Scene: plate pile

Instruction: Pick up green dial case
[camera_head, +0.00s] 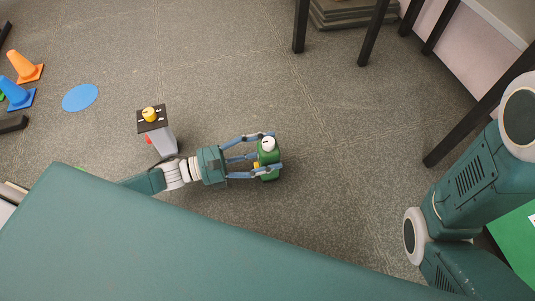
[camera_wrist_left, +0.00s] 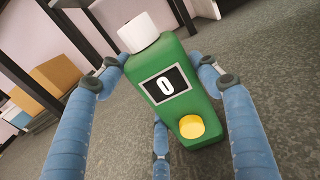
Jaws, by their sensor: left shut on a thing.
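The green dial case (camera_head: 269,158) is held in my left gripper (camera_head: 266,157) above the grey floor. In the left wrist view the case (camera_wrist_left: 178,112) has a white knob on its top end, a dark display reading 0 and a yellow round button low on its face. It is tilted in that view. My left gripper (camera_wrist_left: 160,75) is shut on it, with blue fingers on both sides and a third finger below. My right gripper does not show; only my right arm is at the right edge of the head view.
A grey stand with a black top and yellow knob (camera_head: 150,114) is beside my left wrist. Orange (camera_head: 28,68) and blue (camera_head: 17,95) cones and a blue disc (camera_head: 80,97) lie at the far left. Dark table legs (camera_head: 373,35) stand at the back right. The middle floor is clear.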

